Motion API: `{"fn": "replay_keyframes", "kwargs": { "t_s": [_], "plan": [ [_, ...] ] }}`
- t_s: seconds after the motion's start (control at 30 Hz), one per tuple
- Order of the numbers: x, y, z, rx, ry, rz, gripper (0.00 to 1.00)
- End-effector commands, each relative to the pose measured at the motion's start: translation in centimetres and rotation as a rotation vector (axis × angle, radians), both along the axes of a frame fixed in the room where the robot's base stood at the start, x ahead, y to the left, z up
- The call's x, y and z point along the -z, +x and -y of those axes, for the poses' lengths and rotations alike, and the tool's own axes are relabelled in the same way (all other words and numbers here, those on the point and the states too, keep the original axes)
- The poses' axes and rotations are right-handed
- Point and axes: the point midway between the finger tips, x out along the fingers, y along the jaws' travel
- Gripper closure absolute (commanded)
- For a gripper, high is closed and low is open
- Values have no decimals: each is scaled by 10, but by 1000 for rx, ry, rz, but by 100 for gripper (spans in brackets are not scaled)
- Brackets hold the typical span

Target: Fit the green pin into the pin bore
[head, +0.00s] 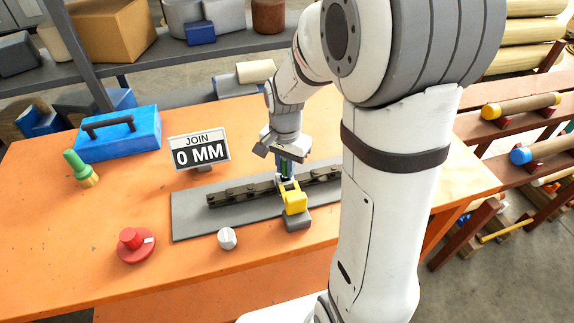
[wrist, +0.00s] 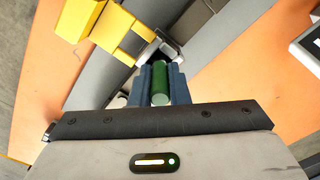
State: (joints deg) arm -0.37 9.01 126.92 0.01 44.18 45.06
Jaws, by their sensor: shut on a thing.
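The green pin (wrist: 160,86) is held between the blue fingers of my gripper (wrist: 161,72) in the wrist view. In the head view my gripper (head: 286,172) points down over the dark linked bar (head: 240,192), just behind a yellow clamp-like piece (head: 294,200). In the wrist view the pin's far end is close to a pale metal fitting, and the yellow piece (wrist: 82,17) lies to the left. The pin bore itself cannot be made out. I cannot tell whether the pin's tip is in it or above it.
The bar lies on a grey plate (head: 190,218) on an orange table (head: 60,220). A sign (head: 198,152) reads "JOIN 0 MM". A blue toolbox (head: 118,138), a green-and-yellow object (head: 80,168), a red knob (head: 135,245) and a white knob (head: 227,239) stand around.

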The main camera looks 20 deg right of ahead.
Motion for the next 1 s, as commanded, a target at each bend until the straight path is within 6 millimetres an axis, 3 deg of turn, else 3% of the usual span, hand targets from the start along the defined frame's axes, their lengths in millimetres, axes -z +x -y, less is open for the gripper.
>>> {"fn": "replay_keyframes", "kwargs": {
  "t_s": [0.4,0.43,0.7,1.0],
  "plan": [
    [8,0,1,1,0,1,100],
    [8,0,1,1,0,1,84],
    [6,0,1,2,0,1,63],
    [1,0,1,2,0,1,63]
  ]
}}
